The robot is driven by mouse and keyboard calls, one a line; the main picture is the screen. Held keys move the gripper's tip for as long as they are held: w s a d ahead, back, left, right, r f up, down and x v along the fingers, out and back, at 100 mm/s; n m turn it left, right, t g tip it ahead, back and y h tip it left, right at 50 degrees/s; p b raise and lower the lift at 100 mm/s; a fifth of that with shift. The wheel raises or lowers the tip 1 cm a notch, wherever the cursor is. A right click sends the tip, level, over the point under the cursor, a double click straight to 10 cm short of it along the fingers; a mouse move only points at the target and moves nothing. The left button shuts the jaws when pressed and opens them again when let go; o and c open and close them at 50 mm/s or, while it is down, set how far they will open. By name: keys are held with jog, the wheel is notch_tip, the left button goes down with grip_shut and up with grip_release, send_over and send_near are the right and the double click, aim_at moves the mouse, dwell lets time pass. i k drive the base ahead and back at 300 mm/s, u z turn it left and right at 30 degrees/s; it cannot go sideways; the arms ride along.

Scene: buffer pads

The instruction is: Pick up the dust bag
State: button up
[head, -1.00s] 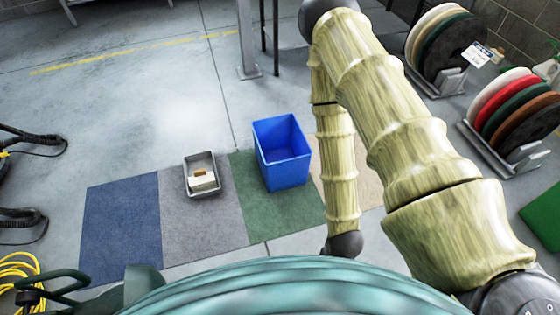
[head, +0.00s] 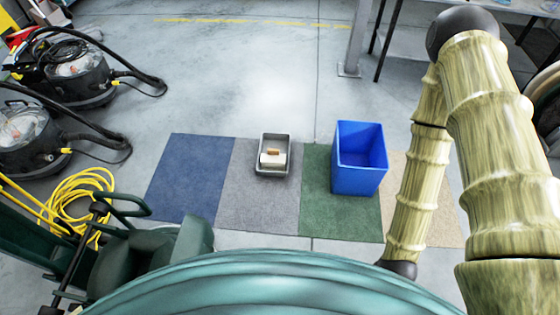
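A small pale item with a brown piece on top (head: 272,158) lies in a grey tray (head: 263,171) on the grey mat. It may be the dust bag, but it is too small to be sure. My arm comes down at the right of the head view, over the tan mat.
A blue bin (head: 352,182) stands on the green mat (head: 316,205), right of the tray. Vacuum machines (head: 75,75) with black hoses and a coiled yellow cable (head: 75,200) are at the left. The floor behind the mats is clear.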

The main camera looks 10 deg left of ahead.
aim_at(271, 161)
jog(key=z, duration=1.55)
jog(key=i, duration=1.6)
jog(key=u, duration=3.85)
